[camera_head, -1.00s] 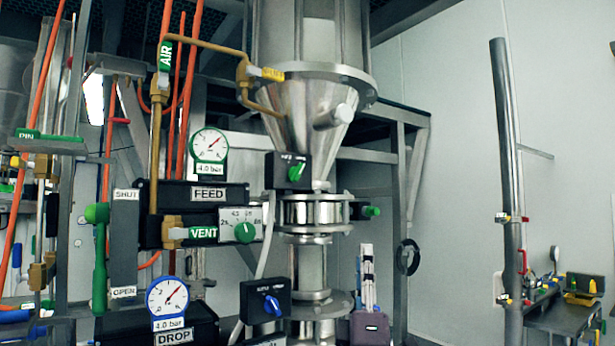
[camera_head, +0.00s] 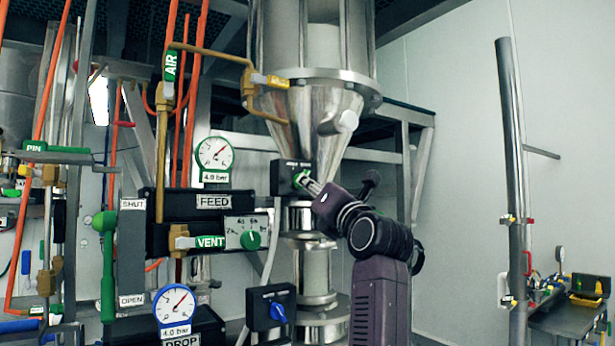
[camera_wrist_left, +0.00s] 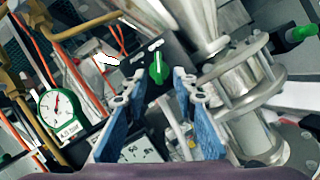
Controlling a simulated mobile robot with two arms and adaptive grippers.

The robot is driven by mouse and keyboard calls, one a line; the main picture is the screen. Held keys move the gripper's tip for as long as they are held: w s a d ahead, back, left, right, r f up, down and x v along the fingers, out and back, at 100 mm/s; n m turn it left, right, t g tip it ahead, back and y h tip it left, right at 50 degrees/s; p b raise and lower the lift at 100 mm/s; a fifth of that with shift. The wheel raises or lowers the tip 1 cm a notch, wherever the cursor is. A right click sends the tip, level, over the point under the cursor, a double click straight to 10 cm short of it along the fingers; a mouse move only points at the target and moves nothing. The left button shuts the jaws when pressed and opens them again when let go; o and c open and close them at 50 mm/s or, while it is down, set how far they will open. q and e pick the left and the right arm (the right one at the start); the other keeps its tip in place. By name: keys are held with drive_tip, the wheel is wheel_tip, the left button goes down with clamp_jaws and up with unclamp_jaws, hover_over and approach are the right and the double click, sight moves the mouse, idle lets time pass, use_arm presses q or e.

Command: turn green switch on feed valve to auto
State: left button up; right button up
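The green switch (camera_head: 299,178) is a small knob on a black box (camera_head: 281,179) in front of the steel cone, above the feed valve body (camera_head: 297,216). In the head view it is partly covered by my left gripper (camera_head: 312,186), whose tips are close to it. In the left wrist view the green switch (camera_wrist_left: 158,69) stands between and just beyond the tips of my left gripper (camera_wrist_left: 159,82). Its blue-padded fingers are apart, one on each side of the knob. I cannot tell whether they touch it. My right gripper is out of view.
A FEED panel (camera_head: 212,201) with a VENT valve (camera_head: 207,242) and green dial (camera_head: 251,240) is to the left. A blue switch (camera_head: 277,312) sits below. The steel cone (camera_head: 318,115) is close above. Free room lies right of the column.

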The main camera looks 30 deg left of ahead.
use_arm(q)
drive_tip(key=shift+p+x, duration=0.6)
drive_tip(key=shift+x, duration=1.15)
drive_tip(key=shift+s, duration=0.1)
drive_tip(key=shift+r, duration=0.1)
clamp_jaws()
